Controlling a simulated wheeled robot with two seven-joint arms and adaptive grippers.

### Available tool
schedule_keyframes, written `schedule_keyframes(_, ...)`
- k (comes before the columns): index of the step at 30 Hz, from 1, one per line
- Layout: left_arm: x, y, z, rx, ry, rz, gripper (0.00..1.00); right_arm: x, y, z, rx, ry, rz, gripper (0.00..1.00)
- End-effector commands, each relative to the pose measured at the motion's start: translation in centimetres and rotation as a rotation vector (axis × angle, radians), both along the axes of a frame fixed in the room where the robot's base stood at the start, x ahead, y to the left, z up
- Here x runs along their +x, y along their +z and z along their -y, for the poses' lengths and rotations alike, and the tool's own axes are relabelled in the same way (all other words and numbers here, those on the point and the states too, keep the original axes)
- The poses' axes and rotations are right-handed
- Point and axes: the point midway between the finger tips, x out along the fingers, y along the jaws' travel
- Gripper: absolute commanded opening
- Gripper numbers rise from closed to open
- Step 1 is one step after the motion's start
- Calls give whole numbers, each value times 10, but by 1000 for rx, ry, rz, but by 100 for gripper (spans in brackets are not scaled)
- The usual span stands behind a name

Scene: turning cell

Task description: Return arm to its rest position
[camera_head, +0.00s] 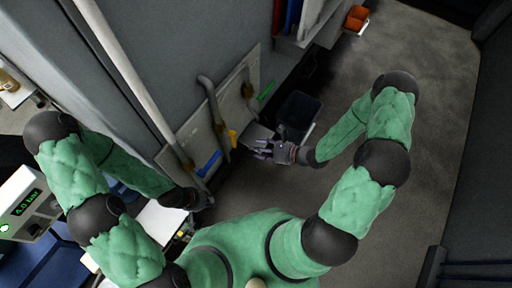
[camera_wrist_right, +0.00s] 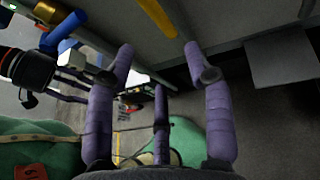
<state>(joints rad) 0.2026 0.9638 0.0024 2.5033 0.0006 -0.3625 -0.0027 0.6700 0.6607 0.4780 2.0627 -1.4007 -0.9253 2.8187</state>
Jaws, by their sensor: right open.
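My right arm reaches in from the right in the head view, and its right gripper (camera_head: 262,149) is near the wall panel and a dark bin. In the right wrist view my right gripper (camera_wrist_right: 158,60) has its purple fingers spread apart with nothing between them. My left arm comes in from the left, bent downward. My left gripper (camera_head: 205,201) is small and dark beside a white surface, below the wall panel. In the right wrist view a black wrist with a red ring and purple fingers (camera_wrist_right: 72,82) appear at the left; their opening is unclear.
The wall panel (camera_head: 178,150) carries pipes, a blue handle (camera_head: 209,164) and a yellow handle (camera_head: 232,138). A dark bin (camera_head: 299,112) stands by the wall. An orange container (camera_head: 357,17) is at the top. A gauge box (camera_head: 27,203) reads 4.0 bar. Grey floor (camera_head: 440,120) at right is clear.

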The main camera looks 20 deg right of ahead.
Motion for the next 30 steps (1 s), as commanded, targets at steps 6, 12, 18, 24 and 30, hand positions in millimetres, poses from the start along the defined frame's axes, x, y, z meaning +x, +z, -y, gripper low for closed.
schedule_keyframes(6,0,0,0,0,0,0,40,0,0,0,0,0,0,52)
schedule_keyframes(12,0,0,0,0,0,0,40,0,0,0,0,0,0,52)
schedule_keyframes(18,0,-7,0,0,0,0,40,2,-11,-3,-64,19,36,52)
schedule_keyframes(24,0,-24,0,0,0,0,40,5,-42,-8,-273,98,144,52)
schedule_keyframes(30,0,-40,0,0,0,0,40,2,-74,-13,-499,226,244,52)
